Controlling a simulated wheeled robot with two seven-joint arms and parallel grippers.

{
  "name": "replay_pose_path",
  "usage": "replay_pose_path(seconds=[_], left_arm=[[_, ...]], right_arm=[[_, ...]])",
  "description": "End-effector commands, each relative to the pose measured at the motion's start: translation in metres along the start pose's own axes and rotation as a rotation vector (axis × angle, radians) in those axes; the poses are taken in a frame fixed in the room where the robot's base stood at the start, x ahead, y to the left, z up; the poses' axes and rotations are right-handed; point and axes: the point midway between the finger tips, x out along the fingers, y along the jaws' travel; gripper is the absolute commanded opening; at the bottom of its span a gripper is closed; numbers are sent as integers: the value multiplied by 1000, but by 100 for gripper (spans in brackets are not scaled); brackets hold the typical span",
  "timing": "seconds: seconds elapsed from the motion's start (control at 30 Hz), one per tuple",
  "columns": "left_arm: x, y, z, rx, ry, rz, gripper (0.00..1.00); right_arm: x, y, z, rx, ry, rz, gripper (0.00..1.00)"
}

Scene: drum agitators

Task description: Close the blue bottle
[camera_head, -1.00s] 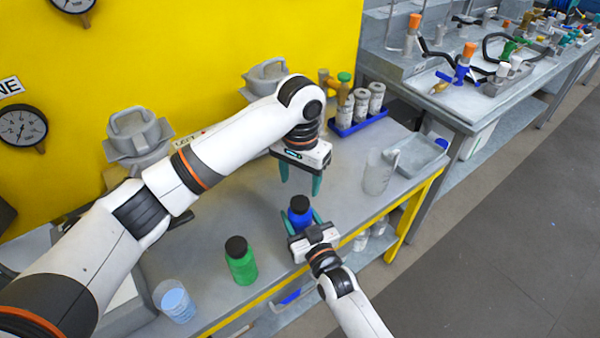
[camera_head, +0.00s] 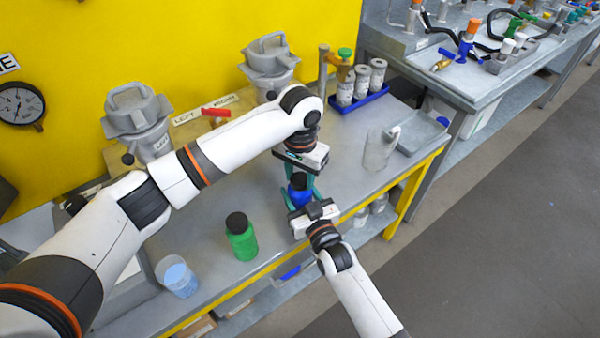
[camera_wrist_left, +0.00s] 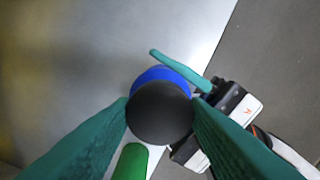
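The blue bottle (camera_head: 300,197) is upright near the front edge of the workbench, with a black cap (camera_wrist_left: 160,113) on top. My right gripper (camera_head: 303,206) has its fingers around the bottle's body from the front and appears shut on it; one finger shows beside the blue in the left wrist view. My left gripper (camera_head: 300,182) points down from above, one finger on each side of the cap. In the left wrist view its fingertips (camera_wrist_left: 160,103) meet the cap's outline, but whether they press on it I cannot tell.
A green bottle (camera_head: 241,238) with a black cap and a beaker of blue liquid (camera_head: 177,277) stand to the left. A clear beaker (camera_head: 378,152), a grey tray (camera_head: 420,135) and a blue rack (camera_head: 360,102) of jars are to the right. Two grey drum lids stand behind.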

Motion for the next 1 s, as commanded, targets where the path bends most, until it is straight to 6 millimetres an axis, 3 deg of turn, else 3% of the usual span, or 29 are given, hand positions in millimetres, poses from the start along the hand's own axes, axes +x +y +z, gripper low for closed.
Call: replay_pose_path(seconds=[0.03,0.13,0.4,0.43,0.57,0.87,1.0], left_arm=[[0,0,0,0,0,0,28],[0,0,0,0,0,0,14],[0,0,0,7,0,0,13],[0,0,0,7,0,0,45],[0,0,0,7,0,0,66],[-2,0,0,7,-1,0,66],[-15,0,1,8,-3,0,66]], right_arm=[[0,0,0,0,0,0,0],[0,0,0,0,0,0,0],[0,0,0,0,0,0,0],[0,0,0,0,0,0,0],[0,0,0,0,0,0,0],[0,0,0,0,0,0,0],[0,0,0,0,0,0,0]])
